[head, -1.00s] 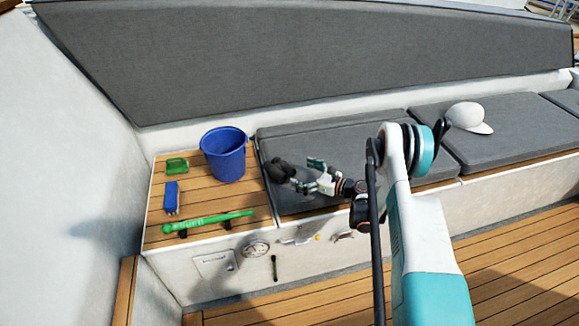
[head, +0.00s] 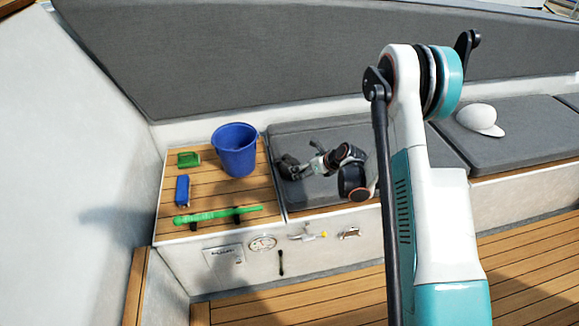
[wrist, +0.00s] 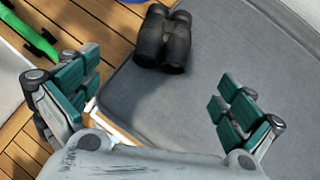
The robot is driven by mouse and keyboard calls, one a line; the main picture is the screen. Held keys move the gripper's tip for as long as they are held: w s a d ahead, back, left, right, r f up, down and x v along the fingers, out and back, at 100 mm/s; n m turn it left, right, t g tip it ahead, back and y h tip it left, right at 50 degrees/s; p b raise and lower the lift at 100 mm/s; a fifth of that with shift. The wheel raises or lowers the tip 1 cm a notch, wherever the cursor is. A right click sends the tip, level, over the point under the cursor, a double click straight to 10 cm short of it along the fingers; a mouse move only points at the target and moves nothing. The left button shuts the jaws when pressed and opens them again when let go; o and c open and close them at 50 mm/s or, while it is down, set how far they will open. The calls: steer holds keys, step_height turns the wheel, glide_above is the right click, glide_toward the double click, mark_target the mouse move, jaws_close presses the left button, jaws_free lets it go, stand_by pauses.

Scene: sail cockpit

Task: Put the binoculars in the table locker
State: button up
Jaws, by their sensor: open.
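The black binoculars (head: 288,168) lie on the grey seat cushion, near its left edge and beside the wooden deck panel. In the wrist view the binoculars (wrist: 164,40) lie at the top of the picture, beyond the fingertips and not between them. My gripper (head: 314,166) is just right of the binoculars in the head view and partly overlaps them. In the wrist view my gripper (wrist: 155,88) is open and empty, its two green-padded fingers wide apart over the cushion. I cannot make out a table locker in either view.
A blue bucket (head: 236,150), a green scoop (head: 188,159), a blue object (head: 182,190) and a green rod (head: 217,214) stand or lie on the wooden panel (head: 225,192). A white cap (head: 478,118) rests on the right cushion. The grey backrest (head: 270,60) rises behind.

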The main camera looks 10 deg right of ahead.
mark_target(291, 165)
steer(key=shift+h, duration=0.3)
steer(key=b+x, duration=0.2)
steer(key=x, duration=0.4)
steer(key=shift+w+a, duration=0.15)
steer(key=shift+w, duration=0.15)
steer(key=shift+w+r+b+x, duration=0.15)
steer(key=shift+b+x, duration=0.7)
steer(key=shift+x, duration=0.85)
steer(key=shift+w+r+b+x, duration=0.1)
steer(key=shift+b+x, duration=0.75)
steer(key=shift+x, duration=0.8)
steer(key=shift+r, duration=0.1)
steer(key=c, duration=1.7)
steer(key=shift+r, duration=0.2)
